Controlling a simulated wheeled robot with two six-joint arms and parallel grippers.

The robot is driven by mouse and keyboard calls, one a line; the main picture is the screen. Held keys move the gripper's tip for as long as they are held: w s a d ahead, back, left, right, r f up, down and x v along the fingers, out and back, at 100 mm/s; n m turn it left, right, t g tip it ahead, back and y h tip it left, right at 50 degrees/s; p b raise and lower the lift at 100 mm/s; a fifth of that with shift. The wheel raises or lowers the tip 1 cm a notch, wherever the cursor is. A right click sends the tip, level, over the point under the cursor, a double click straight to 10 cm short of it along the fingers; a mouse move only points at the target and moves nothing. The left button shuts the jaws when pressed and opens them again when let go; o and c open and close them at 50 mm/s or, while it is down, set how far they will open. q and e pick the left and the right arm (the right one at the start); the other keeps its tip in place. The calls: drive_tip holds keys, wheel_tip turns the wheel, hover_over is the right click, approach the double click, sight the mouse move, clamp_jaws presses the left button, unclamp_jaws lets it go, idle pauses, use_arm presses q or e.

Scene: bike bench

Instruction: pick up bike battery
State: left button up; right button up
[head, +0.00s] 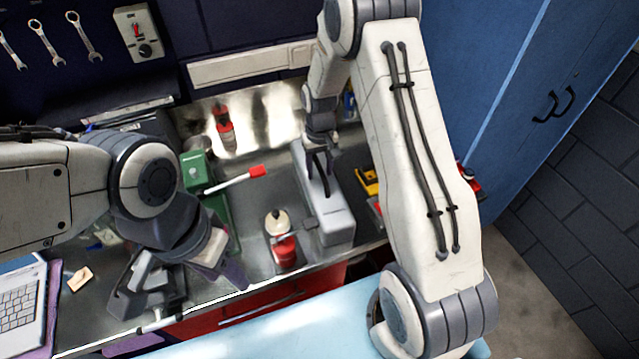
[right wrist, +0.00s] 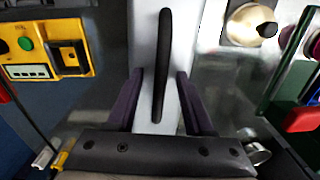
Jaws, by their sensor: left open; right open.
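The bike battery (head: 335,226) is a long light-grey box with a black strap handle, lying on the grey bench. In the right wrist view the battery (right wrist: 145,35) runs up the middle of the picture. Its black handle (right wrist: 162,65) lies between the two purple fingers of my open right gripper (right wrist: 160,105), with a gap on each side. In the head view my right gripper (head: 319,160) is at the handle, from above. My left gripper (head: 180,285) is open and empty over the front left of the bench.
A white-and-red bottle (head: 283,240) stands left of the battery. A red-ended brush or mallet (head: 240,178) and a green box (head: 196,172) lie further left. A yellow device (head: 369,182) is right of the battery. A laptop (head: 20,305) sits at the left edge.

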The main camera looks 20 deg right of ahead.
clamp_jaws()
idle(1.3)
drive_tip(key=shift+w+r, duration=0.2)
drive_tip(key=shift+r, duration=0.05)
